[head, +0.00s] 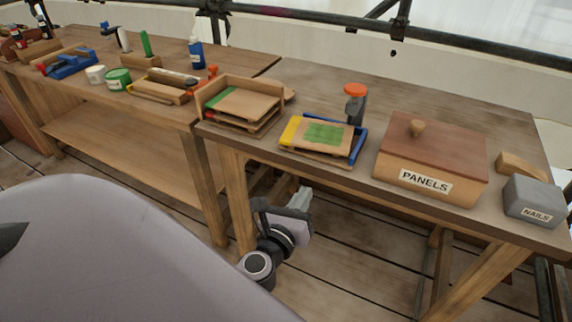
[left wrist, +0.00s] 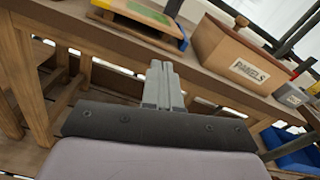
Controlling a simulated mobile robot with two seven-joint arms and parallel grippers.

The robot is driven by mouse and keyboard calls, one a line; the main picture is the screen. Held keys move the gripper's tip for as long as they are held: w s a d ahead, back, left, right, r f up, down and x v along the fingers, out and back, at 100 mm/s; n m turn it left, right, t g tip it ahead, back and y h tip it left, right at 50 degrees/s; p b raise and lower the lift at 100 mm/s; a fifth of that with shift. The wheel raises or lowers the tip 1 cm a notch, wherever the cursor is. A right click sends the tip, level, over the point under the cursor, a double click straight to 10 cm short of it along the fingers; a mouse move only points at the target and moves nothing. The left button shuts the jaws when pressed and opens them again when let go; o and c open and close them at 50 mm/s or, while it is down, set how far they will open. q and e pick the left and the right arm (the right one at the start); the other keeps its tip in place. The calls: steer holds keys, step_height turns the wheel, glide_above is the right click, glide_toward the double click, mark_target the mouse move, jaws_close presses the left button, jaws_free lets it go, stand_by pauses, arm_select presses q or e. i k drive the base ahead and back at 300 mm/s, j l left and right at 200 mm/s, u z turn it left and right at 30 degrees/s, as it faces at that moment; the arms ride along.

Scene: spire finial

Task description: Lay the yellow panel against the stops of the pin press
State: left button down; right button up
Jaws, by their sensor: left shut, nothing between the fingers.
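The pin press has an orange-topped grey post (head: 355,104) and blue stops (head: 358,147) along its right side. It stands near the front edge of the right bench. A light wooden panel with a yellow left strip (head: 291,130) and a green patch (head: 324,133) lies flat at the press. I cannot tell whether it touches the stops. Part of it shows at the top of the left wrist view (left wrist: 140,13). My left gripper (head: 304,194) is shut and empty, below and in front of the bench edge. Its closed fingers show in the left wrist view (left wrist: 162,72). My right gripper is out of view.
A wooden tray (head: 271,88) with a green-edged panel stands left of the press. A lidded PANELS box (head: 427,186) and a grey NAILS box (head: 535,200) stand right. The left bench holds a blue bottle (head: 196,53), tins and tools. The bench front edge lies above my gripper.

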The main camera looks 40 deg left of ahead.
mark_target(335, 138)
steer(key=i+l+u, duration=0.15)
steer(key=u, duration=0.2)
steer(key=i+l+u, duration=0.2)
steer(key=u, duration=0.15)
steer(key=i+l+u, duration=0.15)
steer(key=l+u, duration=0.2)
